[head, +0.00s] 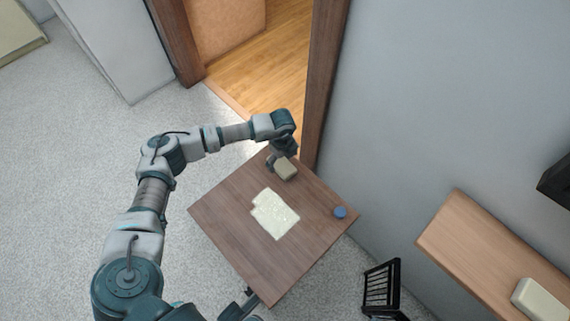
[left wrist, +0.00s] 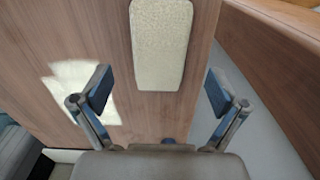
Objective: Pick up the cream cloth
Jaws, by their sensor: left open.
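A cream, thick, rounded block-like piece with a fine texture (head: 287,170) lies near the far corner of the wooden table; it looks like the cream cloth, folded. In the left wrist view it (left wrist: 160,45) is ahead, centred between my fingers. My left gripper (head: 277,161) is open and empty, right by this piece in the head view. In the left wrist view its two fingers (left wrist: 158,92) stand wide apart, with nothing between the tips. My right gripper does not show.
A flat pale patch (head: 275,214) lies mid-table; I cannot tell if it is fabric or light. A small blue round thing (head: 340,212) is near the table's (head: 235,215) right corner. A wall (head: 420,100) and door frame (head: 325,80) stand close behind. A wooden shelf (head: 480,245) is at right.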

